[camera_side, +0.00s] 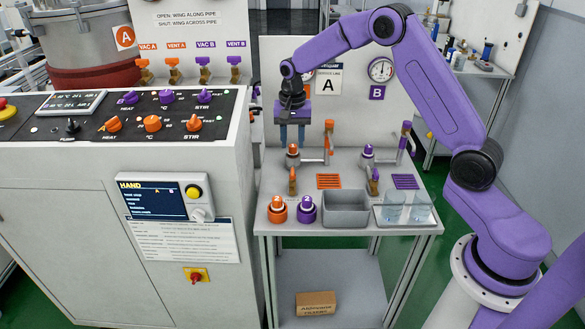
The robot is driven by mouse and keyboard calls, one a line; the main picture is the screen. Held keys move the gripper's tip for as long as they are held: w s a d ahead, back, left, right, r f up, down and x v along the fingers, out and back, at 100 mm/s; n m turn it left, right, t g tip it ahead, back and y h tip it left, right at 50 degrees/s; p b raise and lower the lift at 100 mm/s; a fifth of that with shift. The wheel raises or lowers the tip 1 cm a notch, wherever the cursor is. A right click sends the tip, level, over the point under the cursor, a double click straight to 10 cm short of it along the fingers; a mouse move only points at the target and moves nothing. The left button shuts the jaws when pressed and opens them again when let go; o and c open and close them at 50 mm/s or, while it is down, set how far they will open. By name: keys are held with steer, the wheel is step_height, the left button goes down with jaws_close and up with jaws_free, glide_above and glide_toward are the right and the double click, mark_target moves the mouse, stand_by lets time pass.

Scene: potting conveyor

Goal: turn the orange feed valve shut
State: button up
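My gripper (292,136) points straight down over the back left of the grey table, its two fingers apart with nothing seen between them. Just below the fingertips is an orange-capped fitting (293,150) on a metal pipe. An orange-topped upright handle (329,127) stands right of the gripper, and a small orange wing handle (292,174) sits in front of the fitting. No label shows which of these orange parts is the feed valve. The wing angles are too small to tell. Whether the fingertips touch the fitting cannot be told.
A matching purple set (368,152) stands to the right. In front are an orange knob-topped jar (278,210), a purple one (306,210), a grey bin (346,208) and a tray with two glasses (394,208). The control cabinet (110,220) borders the table's left.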

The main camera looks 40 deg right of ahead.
mark_target(292, 171)
step_height(292, 171, down, 10)
steer(key=shift+f, duration=0.1)
steer(key=shift+c, duration=0.3)
jaws_close()
